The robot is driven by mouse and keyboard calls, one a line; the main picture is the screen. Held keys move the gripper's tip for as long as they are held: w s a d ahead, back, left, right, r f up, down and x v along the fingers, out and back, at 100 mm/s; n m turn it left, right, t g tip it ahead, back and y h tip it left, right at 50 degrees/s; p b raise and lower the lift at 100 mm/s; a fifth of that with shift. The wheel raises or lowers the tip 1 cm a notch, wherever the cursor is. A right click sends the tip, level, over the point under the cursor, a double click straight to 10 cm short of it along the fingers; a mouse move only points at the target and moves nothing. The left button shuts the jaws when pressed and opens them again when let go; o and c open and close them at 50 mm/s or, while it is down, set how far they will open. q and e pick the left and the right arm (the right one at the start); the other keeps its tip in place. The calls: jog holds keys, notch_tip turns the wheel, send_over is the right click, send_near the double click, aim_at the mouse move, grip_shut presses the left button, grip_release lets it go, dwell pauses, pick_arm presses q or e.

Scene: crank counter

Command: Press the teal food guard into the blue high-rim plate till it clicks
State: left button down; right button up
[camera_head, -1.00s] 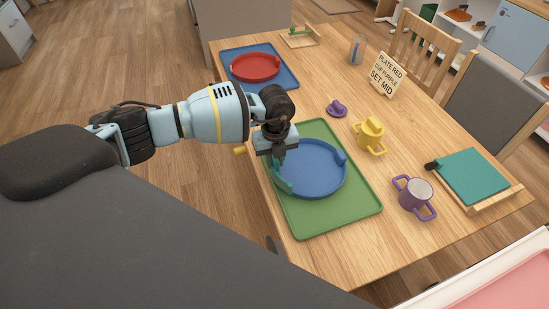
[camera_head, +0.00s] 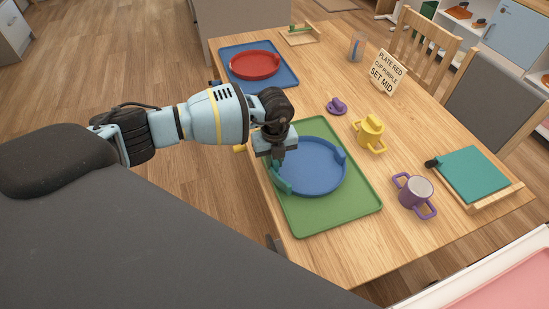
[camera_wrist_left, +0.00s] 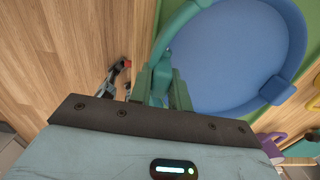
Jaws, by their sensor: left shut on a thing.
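The blue high-rim plate (camera_head: 316,168) lies on the green mat (camera_head: 345,205) near the table's left edge. The teal food guard (camera_head: 281,185) is at the left part of the plate's rim. My left gripper (camera_head: 277,160) is shut on the guard from above. In the left wrist view the fingers (camera_wrist_left: 160,88) hold the guard, whose curved band (camera_wrist_left: 180,24) runs along the rim of the plate (camera_wrist_left: 230,55). The fingers hide part of the guard, and I cannot tell whether it is fully seated. My right gripper is not in view.
A red plate (camera_head: 255,64) lies on a blue mat (camera_head: 285,82) at the back. A yellow cup (camera_head: 370,132), a purple lid (camera_head: 337,106), a purple two-handled cup (camera_head: 415,193) and a sign (camera_head: 386,72) stand to the right. A teal board (camera_head: 472,174) lies far right.

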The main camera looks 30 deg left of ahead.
pick_arm(q)
jog(key=shift+f, duration=0.25)
jog(key=c, duration=1.2)
grip_release()
jog(key=shift+c, duration=0.2)
notch_tip(320, 180, up, 6)
jog(key=shift+w+r, duration=0.1)
jog(key=shift+r, duration=0.15)
jog(key=shift+r+p, duration=0.3)
jog(key=shift+r, duration=0.4)
jog(key=shift+d, duration=0.15)
